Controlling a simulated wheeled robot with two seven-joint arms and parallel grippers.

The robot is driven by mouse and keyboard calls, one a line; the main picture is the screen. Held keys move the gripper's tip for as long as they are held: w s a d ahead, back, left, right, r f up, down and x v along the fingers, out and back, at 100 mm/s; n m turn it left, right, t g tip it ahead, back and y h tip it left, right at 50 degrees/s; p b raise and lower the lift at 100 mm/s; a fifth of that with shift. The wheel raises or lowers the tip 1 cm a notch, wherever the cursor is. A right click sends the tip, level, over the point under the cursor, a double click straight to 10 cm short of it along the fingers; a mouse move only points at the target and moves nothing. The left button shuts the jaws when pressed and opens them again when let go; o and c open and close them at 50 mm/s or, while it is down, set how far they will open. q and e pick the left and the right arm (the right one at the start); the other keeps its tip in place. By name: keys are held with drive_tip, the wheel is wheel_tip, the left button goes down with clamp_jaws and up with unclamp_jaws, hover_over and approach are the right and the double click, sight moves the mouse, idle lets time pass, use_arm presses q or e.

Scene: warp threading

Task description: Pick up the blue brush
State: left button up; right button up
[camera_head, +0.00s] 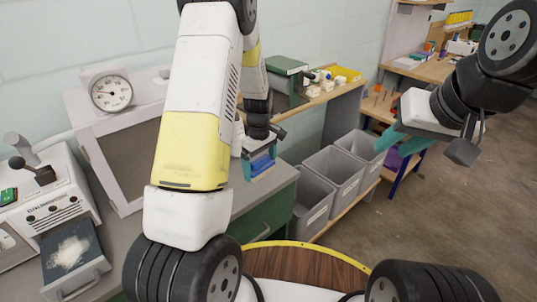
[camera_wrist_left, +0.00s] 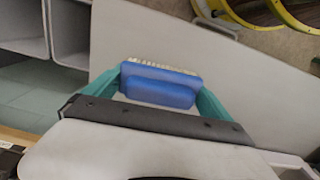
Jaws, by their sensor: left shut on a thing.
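The blue brush (camera_wrist_left: 160,85) has a blue body and a row of pale bristles. In the left wrist view it sits between the two teal fingers of my left gripper (camera_wrist_left: 163,92), which touch its ends. In the head view the brush (camera_head: 261,164) shows below my left gripper (camera_head: 259,160), over the grey bench top near its right end. I cannot tell whether it touches the bench. My right gripper (camera_head: 404,146) is at the right with its teal fingers apart and nothing seen between them.
The grey bench top (camera_head: 255,190) carries a framed panel with a dial gauge (camera_head: 111,92) at the left. Grey bins (camera_head: 335,172) stand on a low shelf right of the bench. A round wooden top with a yellow rim (camera_head: 305,262) is in front.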

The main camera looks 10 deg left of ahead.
sight(260, 159)
use_arm(q)
drive_tip(key=shift+r, duration=0.1)
drive_tip(key=shift+r, duration=0.6)
wheel_tip(260, 159, up, 2)
drive_tip(key=shift+r, duration=0.15)
drive_tip(key=s+d+r, duration=0.1)
drive_tip(key=s+d, duration=0.3)
drive_tip(key=s, duration=1.1)
drive_tip(key=shift+s+r, duration=0.15)
drive_tip(key=shift+s, duration=0.15)
